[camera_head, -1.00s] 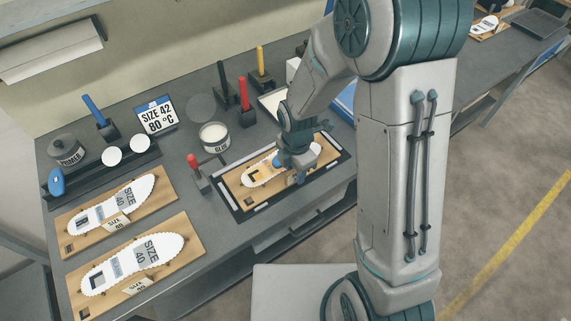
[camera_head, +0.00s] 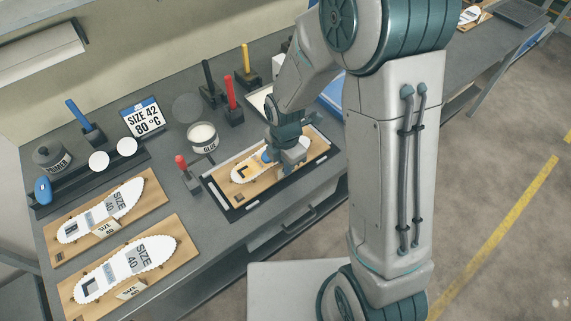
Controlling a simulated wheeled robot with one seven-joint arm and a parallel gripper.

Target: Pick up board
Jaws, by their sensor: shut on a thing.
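A blue spot shows on the insole beside the gripper. The board looks slightly raised and offset from the mat, with more of the mat's dark front strip showing. The fingertips and their exact contact with the board are hidden by the gripper body.
Two boards with white size 40 insoles (camera_head: 101,213) (camera_head: 127,268) lie to the left. A glue pot (camera_head: 203,137), a red-handled tool (camera_head: 187,173), a size 42 sign (camera_head: 142,118) and several upright tools stand around the mat. Open floor lies right of the bench.

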